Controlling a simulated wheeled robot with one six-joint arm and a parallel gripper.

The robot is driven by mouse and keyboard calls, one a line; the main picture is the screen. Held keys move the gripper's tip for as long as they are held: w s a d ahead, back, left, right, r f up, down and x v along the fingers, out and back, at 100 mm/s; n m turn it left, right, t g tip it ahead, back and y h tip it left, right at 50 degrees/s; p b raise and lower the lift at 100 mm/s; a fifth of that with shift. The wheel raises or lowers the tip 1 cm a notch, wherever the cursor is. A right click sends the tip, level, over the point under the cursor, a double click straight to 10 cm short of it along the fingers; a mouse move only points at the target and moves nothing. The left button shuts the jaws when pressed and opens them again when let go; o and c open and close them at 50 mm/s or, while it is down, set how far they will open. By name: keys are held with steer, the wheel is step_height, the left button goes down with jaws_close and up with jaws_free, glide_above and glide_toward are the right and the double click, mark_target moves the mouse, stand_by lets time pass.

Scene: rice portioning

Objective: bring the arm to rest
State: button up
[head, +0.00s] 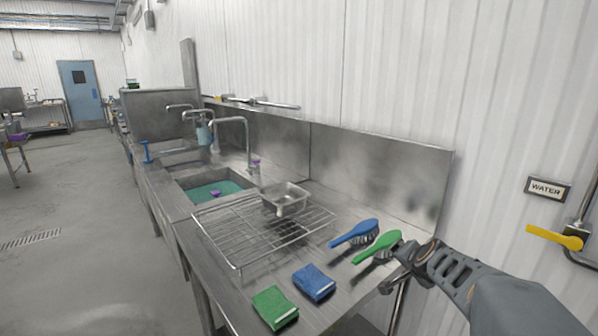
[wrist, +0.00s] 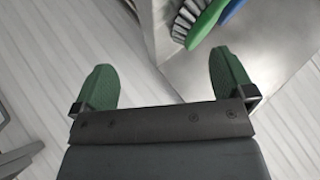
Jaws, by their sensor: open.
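My gripper (wrist: 163,80) is open and empty in the wrist view, its two green finger pads wide apart with nothing between them. In the head view my arm reaches in from the lower right, and its end is by the right end of the steel counter (head: 355,300), close to the green brush (head: 378,247). The fingertips are hard to make out there. The green brush also shows at the top of the wrist view (wrist: 203,20), beyond the fingers and apart from them.
A blue brush (head: 354,233), a blue sponge (head: 313,282) and a green sponge (head: 275,307) lie on the counter. A wire rack (head: 240,240) holds a small metal pan (head: 286,199). A sink (head: 212,187) is further back. A wall with a yellow-handled valve (head: 556,237) stands right.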

steer(key=s+a+r+n+g+p, duration=0.2)
steer(key=s+a+n+p, duration=0.1)
steer(key=s, duration=0.4)
steer(key=s+a+r+n+g+p, duration=0.2)
steer(key=s+a+n, duration=0.2)
steer(key=s, duration=0.3)
steer(key=s+a+r+n+g+y+p, duration=0.1)
steer(key=s+a+r+n+g+p, duration=0.1)
steer(key=s+a, duration=0.3)
steer(key=shift+s+a+n+p, duration=0.15)
steer(key=shift+s+n+p, duration=0.7)
steer(key=shift+s, duration=0.25)
steer(key=shift+r, duration=0.1)
